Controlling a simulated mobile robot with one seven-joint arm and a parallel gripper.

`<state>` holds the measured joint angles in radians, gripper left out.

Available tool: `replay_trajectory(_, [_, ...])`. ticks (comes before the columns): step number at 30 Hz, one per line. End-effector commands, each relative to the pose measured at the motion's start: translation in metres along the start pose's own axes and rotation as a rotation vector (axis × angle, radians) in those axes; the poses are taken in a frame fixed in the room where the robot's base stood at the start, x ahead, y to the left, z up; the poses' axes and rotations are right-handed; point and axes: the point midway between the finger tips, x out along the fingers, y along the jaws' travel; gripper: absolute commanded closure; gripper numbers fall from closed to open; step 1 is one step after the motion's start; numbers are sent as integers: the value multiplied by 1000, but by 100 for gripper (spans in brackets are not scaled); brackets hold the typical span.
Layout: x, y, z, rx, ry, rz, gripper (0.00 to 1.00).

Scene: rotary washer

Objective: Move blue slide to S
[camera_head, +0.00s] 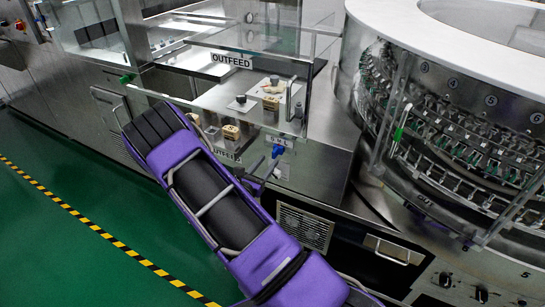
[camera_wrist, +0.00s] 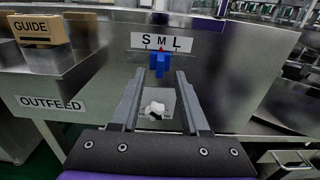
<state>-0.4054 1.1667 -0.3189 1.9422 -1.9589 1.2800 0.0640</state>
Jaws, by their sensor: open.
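The blue slide (camera_wrist: 158,65) sits on a metal panel directly below the white S M L label (camera_wrist: 150,41), about under the M, where a small red mark shows. In the head view the blue slide (camera_head: 278,151) is just under the outfeed at the machine's edge. My gripper (camera_wrist: 160,80) is open, its two fingers pointing at the panel with the slide between or just beyond the tips. Contact cannot be told. In the head view my gripper (camera_head: 263,169) is just left of and below the slide, partly hidden by my purple arm.
A white and black piece (camera_wrist: 155,109) on a grey plate shows between the fingers. The GUIDE block (camera_wrist: 37,29) and OUTFEED ledge (camera_wrist: 51,103) stand left. The round washer (camera_head: 450,130) with glass panels stands right. A clear glass guard (camera_head: 240,75) is above the outfeed.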

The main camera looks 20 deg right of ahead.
Motion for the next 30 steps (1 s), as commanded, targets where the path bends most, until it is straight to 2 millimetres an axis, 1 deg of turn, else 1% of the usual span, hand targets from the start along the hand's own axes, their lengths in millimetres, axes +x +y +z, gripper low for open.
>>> replay_trajectory(1, [10,-1,0,1,-1,-3,55])
replay_trajectory(3, [21,-1,0,0,-2,-3,55])
replay_trajectory(7, [35,0,0,0,-1,-1,55])
replay_trajectory(12, [43,0,0,0,-1,-1,55])
replay_trajectory(19, [43,0,0,0,-1,0,55])
replay_trajectory(20, [43,0,0,0,-1,0,59])
replay_trajectory(24, [43,0,0,0,-1,0,84])
replay_trajectory(27, [43,0,0,0,-1,0,100])
replay_trajectory(30, [43,0,0,-1,-1,0,100])
